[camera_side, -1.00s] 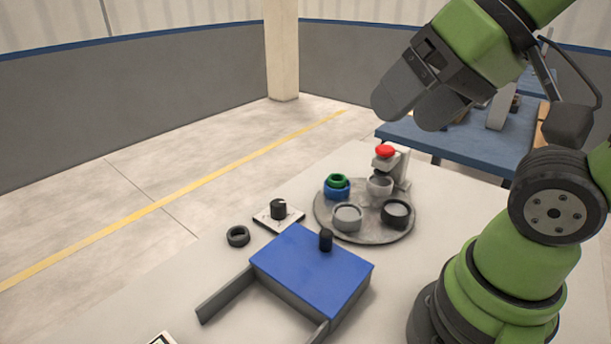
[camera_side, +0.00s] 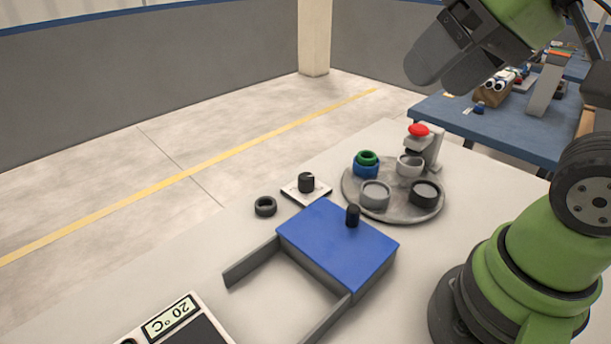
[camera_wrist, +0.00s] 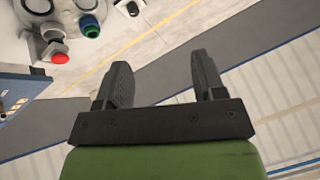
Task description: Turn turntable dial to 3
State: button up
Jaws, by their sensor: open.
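The turntable dial, a black knob (camera_side: 306,182) on a white square plate, stands on the table left of the turntable. The grey round turntable (camera_side: 395,216) carries a grey cup (camera_side: 375,195), a dark cup (camera_side: 426,193), a whitish cup (camera_side: 410,165) and a green ring (camera_side: 367,158) on a blue ring (camera_side: 366,171). The dial's numbers are too small to read. My gripper (camera_side: 440,75) is raised high above the table, well away from the dial. In the wrist view my gripper (camera_wrist: 160,85) is open with nothing between its fingers.
A blue box lid (camera_side: 340,245) with a black knob and grey rails sits in front of the turntable. A black ring (camera_side: 265,206) lies left of the dial. A red button (camera_side: 419,130) on a grey stand rises behind the turntable.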

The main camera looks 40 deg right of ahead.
jog(key=w+d+n+g, duration=0.1)
jog(key=w+n+g, duration=0.15)
jog(key=w, duration=0.65)
jog(key=n+g+h, duration=0.2)
jog(key=n+g, duration=0.2)
jog(key=n, duration=0.4)
send_over(305, 176)
notch_tip(305, 176, down, 20)
notch_tip(305, 176, down, 10)
jog(key=shift+f, duration=0.1)
jog(key=c, duration=0.9)
